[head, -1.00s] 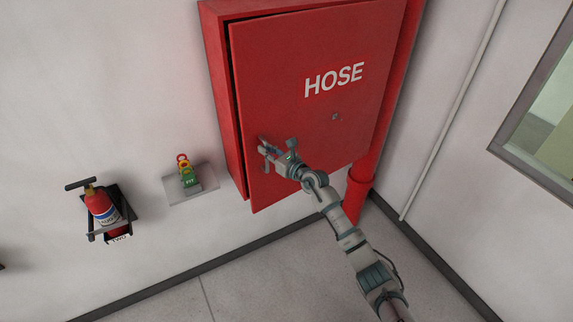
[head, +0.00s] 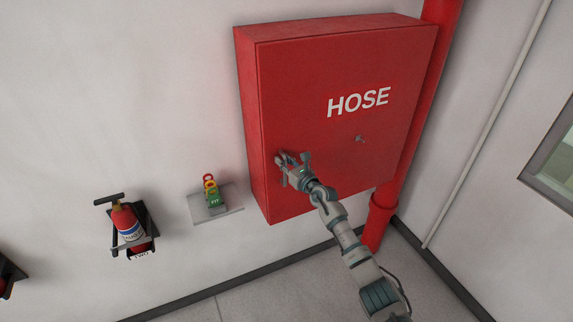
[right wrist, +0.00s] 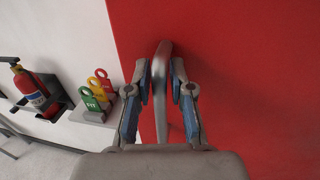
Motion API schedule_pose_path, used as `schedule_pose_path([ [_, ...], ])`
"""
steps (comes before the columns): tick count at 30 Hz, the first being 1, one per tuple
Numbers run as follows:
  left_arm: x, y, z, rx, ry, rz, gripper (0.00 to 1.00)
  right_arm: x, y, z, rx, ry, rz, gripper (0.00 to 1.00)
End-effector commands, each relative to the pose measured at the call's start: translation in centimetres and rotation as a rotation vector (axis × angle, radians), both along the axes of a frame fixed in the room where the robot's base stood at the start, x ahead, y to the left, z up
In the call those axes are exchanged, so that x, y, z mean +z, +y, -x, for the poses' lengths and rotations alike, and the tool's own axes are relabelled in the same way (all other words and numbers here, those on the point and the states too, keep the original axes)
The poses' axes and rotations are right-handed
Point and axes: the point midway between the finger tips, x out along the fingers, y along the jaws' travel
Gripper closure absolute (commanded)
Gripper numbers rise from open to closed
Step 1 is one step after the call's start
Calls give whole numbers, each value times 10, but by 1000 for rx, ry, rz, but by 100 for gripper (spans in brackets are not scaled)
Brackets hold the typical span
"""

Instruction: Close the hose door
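The hose door (head: 330,110) is a red panel lettered HOSE on a red wall cabinet (head: 251,130). It sits flush with the cabinet, with no dark gap showing along its left edge. My right gripper (head: 291,160) is at the door's lower left. In the right wrist view, its two fingers (right wrist: 162,82) stand on both sides of a grey metal handle (right wrist: 161,100). They are very near it, but I cannot tell whether they touch it. A small knob or lock (head: 360,139) sits below the lettering. My left gripper is out of view.
A small wall shelf (head: 229,208) with coloured tags (head: 212,190) is left of the cabinet. A fire extinguisher (head: 126,222) hangs further left. A red pipe (head: 381,212) runs at the cabinet's right. The floor below is clear.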

Motion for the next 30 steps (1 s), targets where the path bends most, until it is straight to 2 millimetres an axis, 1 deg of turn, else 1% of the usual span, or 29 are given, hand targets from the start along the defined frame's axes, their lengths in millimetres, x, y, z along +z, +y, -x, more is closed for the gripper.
schedule_pose_path([
  [7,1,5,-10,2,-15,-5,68,-5,-2,1,3,8,0,61],
  [16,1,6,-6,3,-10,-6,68,-5,-3,2,2,8,2,61],
  [20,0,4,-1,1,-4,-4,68,-5,-4,3,2,8,2,61],
  [23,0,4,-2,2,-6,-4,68,-6,-8,8,2,6,3,61],
  [26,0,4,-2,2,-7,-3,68,-6,-14,19,3,6,4,61],
  [30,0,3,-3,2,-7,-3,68,-7,-27,41,2,6,1,61],
])
